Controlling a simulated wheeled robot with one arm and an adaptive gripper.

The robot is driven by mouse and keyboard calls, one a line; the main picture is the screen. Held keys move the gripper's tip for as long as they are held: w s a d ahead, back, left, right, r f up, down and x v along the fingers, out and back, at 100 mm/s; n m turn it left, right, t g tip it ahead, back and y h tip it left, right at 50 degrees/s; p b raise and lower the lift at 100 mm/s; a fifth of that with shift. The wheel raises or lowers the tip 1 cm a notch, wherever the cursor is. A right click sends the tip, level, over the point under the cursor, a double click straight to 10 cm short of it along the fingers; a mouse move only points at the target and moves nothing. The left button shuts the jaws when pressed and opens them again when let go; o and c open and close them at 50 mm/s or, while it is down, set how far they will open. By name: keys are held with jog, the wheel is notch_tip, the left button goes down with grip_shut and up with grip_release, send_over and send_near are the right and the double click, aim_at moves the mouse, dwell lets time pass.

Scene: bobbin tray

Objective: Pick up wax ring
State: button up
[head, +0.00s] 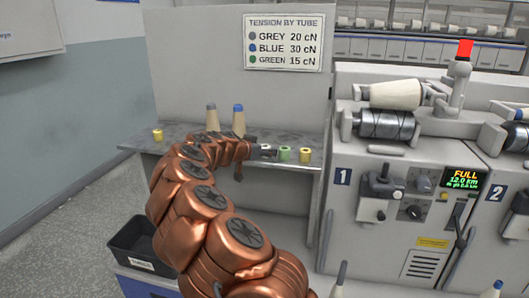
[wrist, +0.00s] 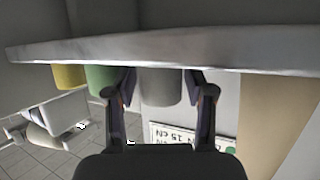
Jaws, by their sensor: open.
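A grey wax ring (head: 267,151) stands on the metal shelf (head: 190,147), next to a green ring (head: 285,154) and a yellow ring (head: 304,155). Another yellow ring (head: 157,135) stands alone at the shelf's left end. In the wrist view, which is upside down, the grey ring (wrist: 160,87) is between the open fingers of my gripper (wrist: 160,84), with gaps showing on both sides. The green ring (wrist: 103,80) is just outside the left finger, and the yellow ring (wrist: 68,77) is beyond it. In the head view my gripper (head: 253,150) is at the grey ring, partly hidden by my arm.
Two cones, one grey-tipped (head: 212,118) and one blue-tipped (head: 238,121), stand behind my arm. A tension sign (head: 284,42) hangs on the back panel. The winding machine (head: 345,215) stands close right of the shelf. A black bin (head: 128,252) is at lower left.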

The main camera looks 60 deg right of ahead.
jog(key=c, duration=0.8)
